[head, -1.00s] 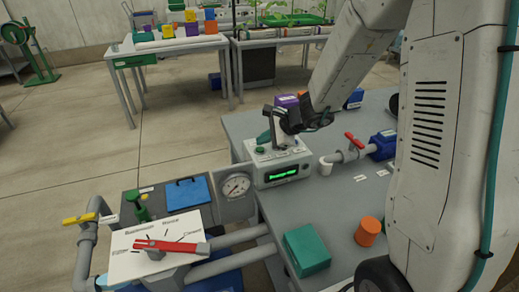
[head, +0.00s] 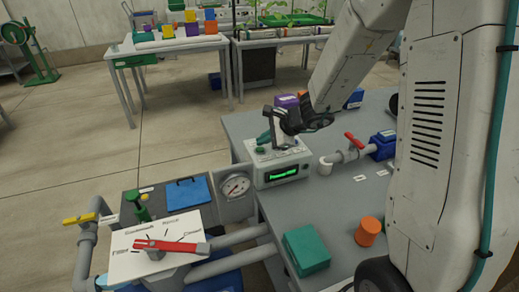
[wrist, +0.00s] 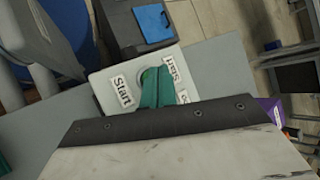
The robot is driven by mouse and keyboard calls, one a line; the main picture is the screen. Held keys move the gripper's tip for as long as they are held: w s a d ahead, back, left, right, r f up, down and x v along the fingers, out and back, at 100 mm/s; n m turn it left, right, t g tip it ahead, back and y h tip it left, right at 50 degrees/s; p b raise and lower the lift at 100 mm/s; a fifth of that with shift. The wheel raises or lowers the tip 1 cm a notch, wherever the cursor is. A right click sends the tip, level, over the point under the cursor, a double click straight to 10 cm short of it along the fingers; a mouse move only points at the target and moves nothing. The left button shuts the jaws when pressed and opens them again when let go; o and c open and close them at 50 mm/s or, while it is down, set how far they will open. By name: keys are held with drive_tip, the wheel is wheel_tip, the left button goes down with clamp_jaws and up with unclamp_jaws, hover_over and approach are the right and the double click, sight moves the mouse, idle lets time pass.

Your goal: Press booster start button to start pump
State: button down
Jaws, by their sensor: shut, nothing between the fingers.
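The display text is too small to read surely. In the wrist view its top plate (wrist: 103,85) shows a "Start" label and a round grey button collar (wrist: 142,77) with a little green inside. My gripper (head: 264,138) is shut and empty, its teal fingertips over the box top. In the wrist view the fingers (wrist: 157,88) cover most of the button. I cannot tell whether they touch it.
A pressure gauge (head: 236,186) stands left of the box. A red-handled valve (head: 355,141) and pipe are to its right. A green block (head: 306,249) and an orange cylinder (head: 368,231) stand on the bench in front. A red lever (head: 172,246) lies over a dial plate at front left.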

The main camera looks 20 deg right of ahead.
sight(263, 150)
drive_tip(key=shift+f, duration=0.35)
drive_tip(key=shift+f, duration=0.35)
idle(0.7)
drive_tip(key=shift+r, duration=0.8)
drive_tip(key=shift+r, duration=2.5)
